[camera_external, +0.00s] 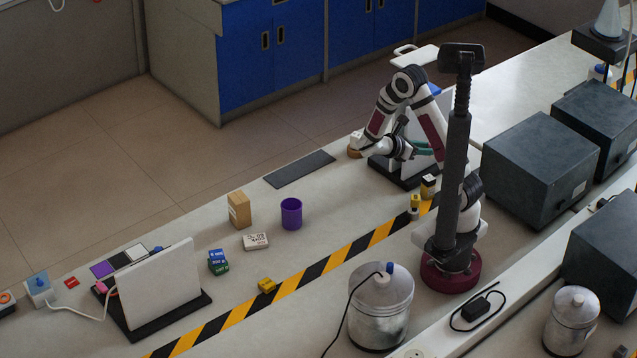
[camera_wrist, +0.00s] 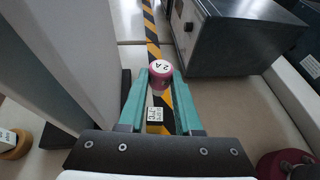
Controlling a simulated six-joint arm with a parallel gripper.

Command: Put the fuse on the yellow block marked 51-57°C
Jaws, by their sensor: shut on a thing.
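My gripper (camera_wrist: 160,75) has teal fingers closed on the pink-red fuse (camera_wrist: 161,86), whose white top reads "2 A". A yellow block (camera_wrist: 154,128) with a white printed label shows below and between the fingers, apart from the fuse; its print is too small to read surely. In the external view my gripper (camera_external: 424,148) is raised beside a white panel, left of the dark column, and I cannot make out the fuse there. Small yellow blocks stand at the striped tape's right end (camera_external: 415,203) and lie near its middle (camera_external: 266,285).
A white upright panel (camera_wrist: 75,55) on a dark base stands close left of my gripper. Dark box ovens (camera_external: 540,165) stand to the right. A purple cup (camera_external: 291,213), a cardboard box (camera_external: 239,209) and a metal vessel (camera_external: 380,310) occupy the bench. Striped tape (camera_external: 330,257) crosses it.

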